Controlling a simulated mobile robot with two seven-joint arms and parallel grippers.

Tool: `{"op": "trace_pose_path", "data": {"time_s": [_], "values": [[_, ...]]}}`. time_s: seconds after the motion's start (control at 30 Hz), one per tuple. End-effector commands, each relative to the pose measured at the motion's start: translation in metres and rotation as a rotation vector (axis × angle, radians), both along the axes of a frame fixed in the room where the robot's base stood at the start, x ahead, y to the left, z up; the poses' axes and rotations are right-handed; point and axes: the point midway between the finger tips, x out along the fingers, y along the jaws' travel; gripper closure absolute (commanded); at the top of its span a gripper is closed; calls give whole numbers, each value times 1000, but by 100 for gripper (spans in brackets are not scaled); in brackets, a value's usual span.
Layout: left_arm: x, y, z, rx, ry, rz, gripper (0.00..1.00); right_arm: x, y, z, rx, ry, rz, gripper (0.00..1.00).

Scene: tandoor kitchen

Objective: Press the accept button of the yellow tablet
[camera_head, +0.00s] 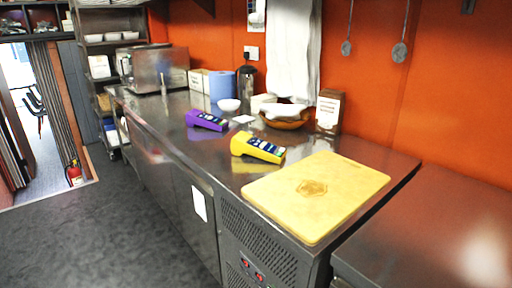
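The yellow tablet (258,147) is a chunky yellow handheld device with a dark face and light keys. It lies on the steel counter, behind and left of a yellow cutting board. Its single keys are too small to tell apart, so I cannot pick out the accept button. A similar purple device (206,120) lies farther back and to the left on the same counter. Neither of my grippers shows in the head view.
The yellow cutting board (316,195) covers the counter's near end. A wooden bowl (285,122), a box (329,110) and a white bowl (229,105) stand behind the devices. A lower steel surface (430,240) is at right. The grey floor (100,235) at left is open.

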Motion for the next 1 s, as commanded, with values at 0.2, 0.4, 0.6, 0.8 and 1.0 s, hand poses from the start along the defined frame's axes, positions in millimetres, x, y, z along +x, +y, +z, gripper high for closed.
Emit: {"op": "trace_pose_path", "data": {"time_s": [0.2,0.4,0.6,0.8,1.0], "values": [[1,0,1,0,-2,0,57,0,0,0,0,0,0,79],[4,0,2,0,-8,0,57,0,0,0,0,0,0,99],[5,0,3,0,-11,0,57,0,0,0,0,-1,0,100],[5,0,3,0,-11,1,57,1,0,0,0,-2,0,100],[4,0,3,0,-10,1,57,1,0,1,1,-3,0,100]]}}
